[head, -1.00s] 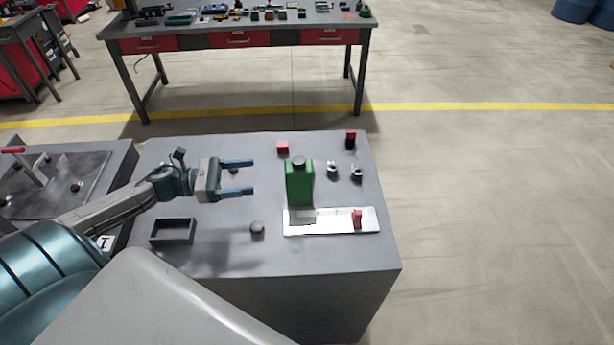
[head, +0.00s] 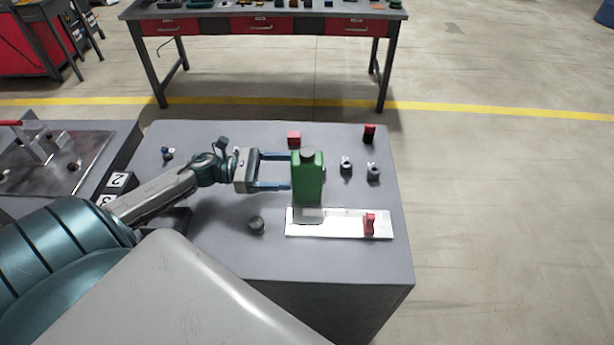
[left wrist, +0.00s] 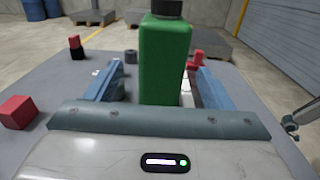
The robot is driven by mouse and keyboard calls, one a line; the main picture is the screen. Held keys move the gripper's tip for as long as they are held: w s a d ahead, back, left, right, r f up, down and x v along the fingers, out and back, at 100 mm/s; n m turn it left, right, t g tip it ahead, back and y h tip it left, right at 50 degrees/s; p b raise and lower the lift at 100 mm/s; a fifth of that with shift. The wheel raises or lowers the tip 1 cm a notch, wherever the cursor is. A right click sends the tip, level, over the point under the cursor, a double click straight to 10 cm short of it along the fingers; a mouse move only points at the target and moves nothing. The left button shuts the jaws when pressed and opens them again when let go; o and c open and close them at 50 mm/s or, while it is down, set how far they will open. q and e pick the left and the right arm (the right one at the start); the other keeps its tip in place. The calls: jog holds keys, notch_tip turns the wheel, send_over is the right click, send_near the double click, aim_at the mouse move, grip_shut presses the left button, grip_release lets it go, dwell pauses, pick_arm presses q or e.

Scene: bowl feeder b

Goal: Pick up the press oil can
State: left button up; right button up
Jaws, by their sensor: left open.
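The press oil can is a green, upright can with a dark cap. In the head view the can (head: 307,180) stands on the grey table at the back edge of a white plate. My left gripper (head: 289,171) reaches in from the left, its blue fingers open and their tips at the can's left side. In the left wrist view the can (left wrist: 165,60) stands between the two open fingers of the gripper (left wrist: 158,84), with gaps on both sides. The can's base is hidden there behind the gripper body.
The white plate (head: 335,231) holds a red part (head: 369,223). A red cube (head: 294,138), a red-and-black block (head: 369,133) and two metal parts (head: 346,165) stand around the can. A round grey knob (head: 256,223) lies left of the plate. The table's front right is clear.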

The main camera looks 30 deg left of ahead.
aim_at(307, 171)
pick_arm(q)
jog(key=p+x, duration=0.1)
jog(key=x, duration=0.1)
jog(key=p+x, duration=0.1)
jog(key=x, duration=0.1)
jog(key=p+x, duration=0.2)
jog(key=shift+s+r, duration=0.2)
jog(key=shift+r, duration=0.05)
jog(key=shift+w+d+f, duration=0.2)
jog(key=shift+w+d, duration=0.05)
jog(key=shift+d, duration=0.1)
jog(key=shift+c, duration=0.7)
jog(key=c, duration=1.2)
jog(key=shift+c, duration=0.2)
